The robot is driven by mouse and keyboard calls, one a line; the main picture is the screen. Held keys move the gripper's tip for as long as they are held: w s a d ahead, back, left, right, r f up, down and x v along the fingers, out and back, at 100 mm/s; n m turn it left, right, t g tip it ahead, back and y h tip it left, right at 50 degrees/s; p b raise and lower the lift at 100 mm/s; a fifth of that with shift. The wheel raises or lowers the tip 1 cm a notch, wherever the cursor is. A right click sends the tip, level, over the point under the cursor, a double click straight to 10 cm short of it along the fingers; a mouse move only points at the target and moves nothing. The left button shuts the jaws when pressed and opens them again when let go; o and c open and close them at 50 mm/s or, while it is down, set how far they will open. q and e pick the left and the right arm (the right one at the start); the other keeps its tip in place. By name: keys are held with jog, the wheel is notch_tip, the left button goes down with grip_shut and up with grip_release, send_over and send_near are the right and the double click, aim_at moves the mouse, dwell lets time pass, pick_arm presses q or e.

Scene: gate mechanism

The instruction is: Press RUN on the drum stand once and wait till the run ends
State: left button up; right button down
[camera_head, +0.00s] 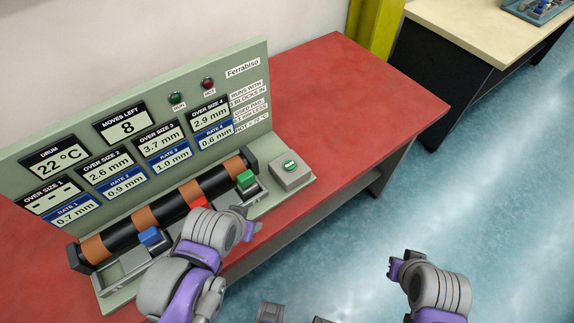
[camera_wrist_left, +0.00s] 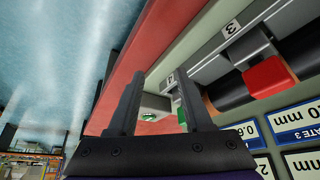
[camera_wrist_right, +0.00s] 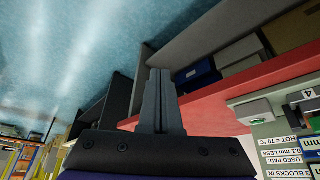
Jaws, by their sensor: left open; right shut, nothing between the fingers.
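The drum stand (camera_head: 262,60) stands on the red table. Its green RUN button (camera_head: 290,166) sits on a grey box at the stand's right end. It also shows in the left wrist view (camera_wrist_left: 151,116), between the fingers and beyond them. The drum (camera_head: 165,207) has brown and black bands. Displays read drum 22 °C and moves left 8. The green lamp (camera_head: 176,98) and red lamp (camera_head: 207,84) look dark. My left gripper (camera_wrist_left: 160,85) is open and empty, in front of the stand. My right gripper (camera_wrist_right: 160,75) is shut and empty, off the table's front.
A blue block (camera_head: 150,237), a red block (camera_head: 199,201) and a green block (camera_head: 245,178) sit in holders along the drum. The red table (camera_head: 345,90) is bare right of the stand. Another table (camera_head: 490,30) with a tray stands at the back right.

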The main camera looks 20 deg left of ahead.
pick_arm(q)
jog(key=shift+o, duration=1)
jog(key=o, duration=0.5)
jog(key=shift+r+p, duration=0.45)
jog(key=shift+r, duration=0.1)
jog(key=shift+t, duration=0.5)
jog(key=w+r+p, duration=0.1)
jog(key=r+p, duration=0.1)
jog(key=r, duration=0.1)
jog(key=w+r+p, duration=0.1)
jog(key=r+p, duration=0.1)
jog(key=r, duration=0.1)
jog(key=w+r+p, duration=0.2)
jog(key=shift+r, duration=0.4)
pick_arm(e)
jog(key=w+a+r+n+y, duration=0.1)
jog(key=w+a+r+y, duration=0.1)
jog(key=w+a, duration=0.4)
jog(key=w+a+r+y, duration=0.3)
jog(key=w+a, duration=0.4)
jog(key=a, duration=0.7)
jog(key=w+a+r+n+y, duration=0.1)
jog(key=w+a+r+y, duration=0.1)
jog(key=w+a+r, duration=0.3)
jog(key=w+a, duration=0.2)
jog(key=a, duration=0.2)
jog(key=shift+a+n+y, duration=0.3)
jog(key=shift+a+y, duration=0.1)
pick_arm(q)
jog(key=shift+s, duration=0.1)
